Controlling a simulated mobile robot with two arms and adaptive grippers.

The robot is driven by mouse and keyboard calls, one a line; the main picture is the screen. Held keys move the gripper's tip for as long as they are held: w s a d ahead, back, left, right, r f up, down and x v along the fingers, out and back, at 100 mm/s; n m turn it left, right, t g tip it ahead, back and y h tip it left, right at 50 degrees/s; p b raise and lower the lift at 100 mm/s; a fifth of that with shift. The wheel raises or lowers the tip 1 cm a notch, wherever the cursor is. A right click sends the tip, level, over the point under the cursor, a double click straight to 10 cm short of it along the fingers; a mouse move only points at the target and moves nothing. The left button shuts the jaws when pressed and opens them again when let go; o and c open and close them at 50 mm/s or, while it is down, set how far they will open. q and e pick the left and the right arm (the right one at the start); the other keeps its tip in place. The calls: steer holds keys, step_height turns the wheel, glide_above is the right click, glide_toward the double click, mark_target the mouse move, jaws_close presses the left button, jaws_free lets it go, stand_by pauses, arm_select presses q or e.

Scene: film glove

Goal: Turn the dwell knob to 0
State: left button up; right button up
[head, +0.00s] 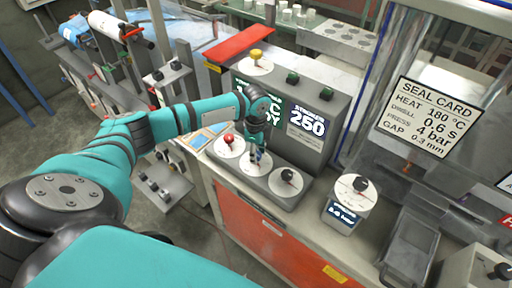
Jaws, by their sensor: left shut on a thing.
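A grey control box (322,152) stands on the bench with a row of knobs on its lower front ledge. The left knob (229,140) has a red top on a white dial. The right knob (288,176) is black on a white dial. My left gripper (257,158) points down over the middle dial (246,165), shut on the knob there, which it mostly hides. I cannot read the dial marks, nor tell which knob is labelled dwell. My right gripper is out of the picture.
A seal card (430,115) lists heat, dwell 0.6 s, press and gap. A pressure unit (349,203) with a black knob stands to the right. A red plate (241,45) is behind the box.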

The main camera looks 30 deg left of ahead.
arm_select(q)
steer(key=n+p, duration=0.1)
steer(key=n, duration=0.1)
steer(key=n+p, duration=0.1)
steer(key=p, duration=0.1)
steer(key=shift+r+n, duration=0.3)
steer(key=shift+n, duration=0.1)
steer(key=shift+f+n+p, duration=0.1)
steer(key=shift+n+p, duration=0.75)
steer(key=shift+n, duration=0.05)
steer(key=shift+n+p, duration=0.3)
steer(key=shift+n, duration=0.6)
steer(key=n, duration=0.2)
steer(key=shift+f+n, duration=0.15)
steer(key=shift+n, duration=0.15)
steer(key=n, duration=0.4)
steer(key=shift+n, duration=0.3)
steer(key=n, duration=0.4)
steer(key=shift+w+n, duration=0.1)
steer(key=shift+n, duration=1.1)
